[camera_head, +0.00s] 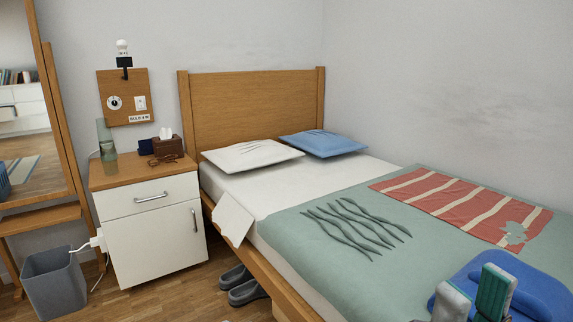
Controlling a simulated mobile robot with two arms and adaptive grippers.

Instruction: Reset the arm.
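My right gripper (474,287) shows at the bottom right edge, with two upright fingers, one greyish and one green. My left gripper is out of view. The white nightstand (150,228) stands left of the bed, its upper drawer (148,196) closed and its lower door closed.
The bed (340,285) fills the right side, with two pillows and a striped red blanket (460,205). A glass bottle (107,141) and tissue box (168,147) stand on the nightstand. A grey bin (54,283) and slippers (240,284) are on the floor.

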